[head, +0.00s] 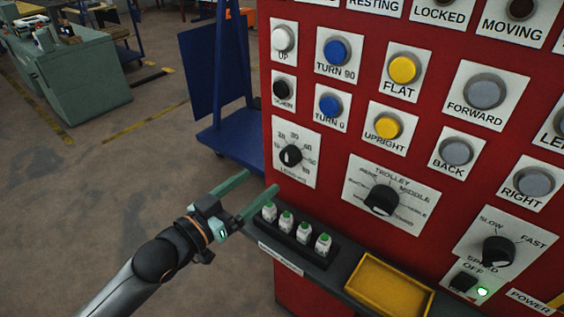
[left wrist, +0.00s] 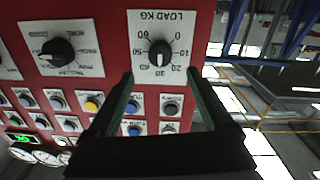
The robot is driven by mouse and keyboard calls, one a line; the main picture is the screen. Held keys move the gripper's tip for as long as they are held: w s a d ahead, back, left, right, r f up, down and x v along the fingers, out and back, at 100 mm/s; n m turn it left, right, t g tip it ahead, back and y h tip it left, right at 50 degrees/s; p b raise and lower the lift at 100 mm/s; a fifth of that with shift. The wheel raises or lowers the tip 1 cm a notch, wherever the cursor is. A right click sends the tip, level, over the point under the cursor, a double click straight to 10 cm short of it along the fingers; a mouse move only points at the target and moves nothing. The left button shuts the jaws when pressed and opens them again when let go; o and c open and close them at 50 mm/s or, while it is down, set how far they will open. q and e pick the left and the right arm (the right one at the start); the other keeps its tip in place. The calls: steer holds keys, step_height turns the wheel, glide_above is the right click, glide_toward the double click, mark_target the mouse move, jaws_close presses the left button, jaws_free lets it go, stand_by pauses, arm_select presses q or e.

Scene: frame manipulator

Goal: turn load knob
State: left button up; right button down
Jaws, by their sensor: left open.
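The load knob (head: 291,156) is a small black dial on a white numbered plate at the left edge of the red panel. It also shows in the left wrist view (left wrist: 159,52), upside down, under the inverted words LOAD KG. Its exact setting is hard to read. My left gripper (head: 262,181) has two green fingers, open and empty, pointing toward the panel just below and left of the knob in the head view. In the left wrist view the spread fingers (left wrist: 160,76) lie to either side of the knob's line, apart from it. My right gripper is not in view.
The black trolley knob (head: 381,199) and the speed knob (head: 498,251) sit to the right. Several coloured buttons are above. A ledge below carries several small white green-topped pieces (head: 303,232) and a yellow tray (head: 390,287). Floor at left is open; a blue rack (head: 228,90) stands behind.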

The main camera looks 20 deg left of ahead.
mark_target(287, 160)
arm_select(q)
steer(key=x, duration=0.9)
steer(key=shift+c, duration=0.2)
jaws_close()
stand_by(0.4)
